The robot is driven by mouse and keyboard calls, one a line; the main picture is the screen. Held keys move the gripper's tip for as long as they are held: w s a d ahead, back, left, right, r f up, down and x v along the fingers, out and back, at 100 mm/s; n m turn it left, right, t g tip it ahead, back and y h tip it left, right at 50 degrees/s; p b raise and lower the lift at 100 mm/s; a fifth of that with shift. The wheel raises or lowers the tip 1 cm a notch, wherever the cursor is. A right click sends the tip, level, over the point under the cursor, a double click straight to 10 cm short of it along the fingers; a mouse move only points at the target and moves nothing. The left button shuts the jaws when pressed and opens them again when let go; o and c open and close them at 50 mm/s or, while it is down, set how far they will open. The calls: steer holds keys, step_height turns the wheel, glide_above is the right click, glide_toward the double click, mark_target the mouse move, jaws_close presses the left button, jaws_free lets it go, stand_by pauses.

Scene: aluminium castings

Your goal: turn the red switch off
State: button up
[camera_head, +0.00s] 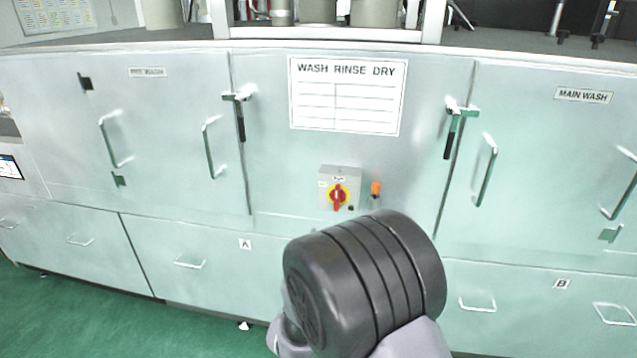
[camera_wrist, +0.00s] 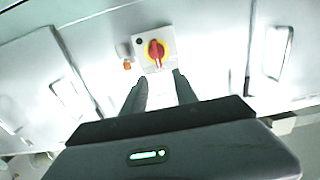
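The red switch (camera_head: 338,196) is a red rotary handle on a yellow disc. It sits on a small grey box (camera_head: 326,174) on the front of the washing machine, below the "WASH RINSE DRY" sign. In the head view the handle looks about upright. The wrist view also shows the red switch (camera_wrist: 156,54), upside down, just beyond my fingertips. My gripper (camera_wrist: 160,76) is open and empty, with its two fingers apart and pointing toward the switch box. I cannot tell the exact gap to the switch. In the head view my arm hides the gripper.
An orange part (camera_head: 376,188) sticks out just right of the switch box. Door handles (camera_head: 485,170) and latches (camera_head: 240,115) project from the panels on both sides. The machine front (camera_head: 270,150) around the box is flat and clear. The green floor (camera_head: 60,320) is open at the lower left.

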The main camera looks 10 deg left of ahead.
mark_target(336, 199)
steer(key=w+b, duration=0.1)
steer(key=w, duration=0.4)
steer(key=w+d+b, duration=0.1)
steer(key=w, duration=0.5)
steer(key=w+b, duration=0.1)
steer(key=w, duration=0.5)
steer(key=shift+d, duration=0.2)
steer(key=shift+r, duration=0.1)
jaws_close()
